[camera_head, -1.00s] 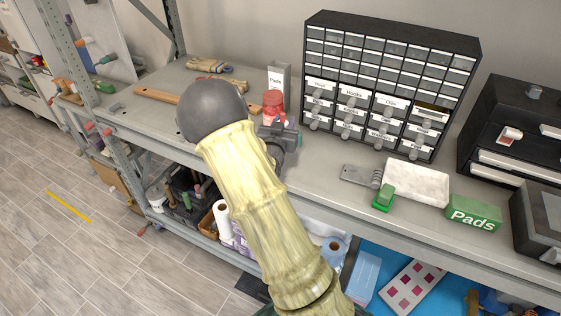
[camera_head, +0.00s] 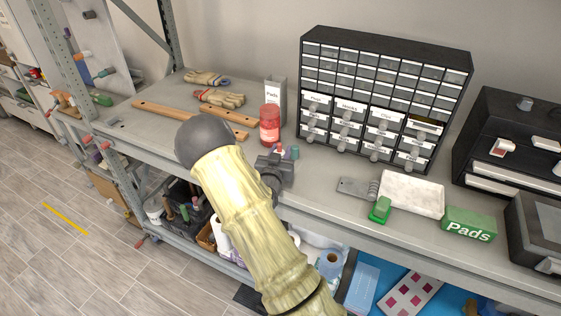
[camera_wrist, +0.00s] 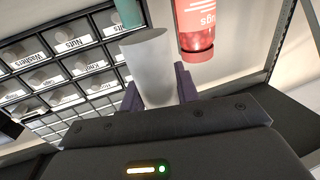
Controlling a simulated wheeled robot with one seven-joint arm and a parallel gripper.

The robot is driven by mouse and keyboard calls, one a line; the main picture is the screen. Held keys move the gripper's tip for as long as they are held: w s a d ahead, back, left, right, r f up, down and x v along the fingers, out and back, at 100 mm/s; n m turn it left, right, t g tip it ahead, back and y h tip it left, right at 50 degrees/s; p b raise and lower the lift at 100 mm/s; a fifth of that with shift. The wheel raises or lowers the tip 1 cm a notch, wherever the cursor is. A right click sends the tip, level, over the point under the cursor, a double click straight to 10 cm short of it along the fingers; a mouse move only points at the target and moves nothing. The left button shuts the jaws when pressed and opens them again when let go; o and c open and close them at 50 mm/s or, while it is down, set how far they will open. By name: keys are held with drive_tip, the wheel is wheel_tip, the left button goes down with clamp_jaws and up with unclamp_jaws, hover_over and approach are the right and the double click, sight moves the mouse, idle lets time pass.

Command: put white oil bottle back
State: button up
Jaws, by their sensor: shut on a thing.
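My gripper (camera_head: 283,157) is over the front part of the grey shelf (camera_head: 318,190), in front of the red jar and left of the drawer cabinet. In the wrist view, my gripper (camera_wrist: 158,88) has its purple fingers shut on a plain whitish cylinder, the white oil bottle (camera_wrist: 150,58). The fingers hide its sides. In the head view the bottle is hidden or too small to make out. I cannot tell whether it touches the shelf.
A red jar (camera_head: 270,127) stands just behind my gripper. A teal item (camera_wrist: 128,12) shows near the held bottle. The drawer cabinet (camera_head: 385,95) is to the right. A metal piece (camera_head: 355,188), white block (camera_head: 411,194) and green Pads box (camera_head: 469,225) lie further right.

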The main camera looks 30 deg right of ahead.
drive_tip(key=shift+f+p, duration=0.6)
drive_tip(key=shift+f, duration=1.4)
drive_tip(key=shift+f+b, duration=0.25)
drive_tip(key=shift+b, duration=0.05)
drive_tip(key=o, duration=1)
drive_tip(key=shift+c, duration=0.2)
drive_tip(key=shift+r+p, duration=0.25)
drive_tip(key=shift+p, duration=0.05)
drive_tip(key=shift+s+a+f, duration=0.15)
drive_tip(key=shift+a, duration=0.05)
drive_tip(key=b+v, duration=0.5)
drive_tip(key=v, duration=0.6)
drive_tip(key=shift+s, duration=0.3)
drive_tip(key=shift+a, duration=0.15)
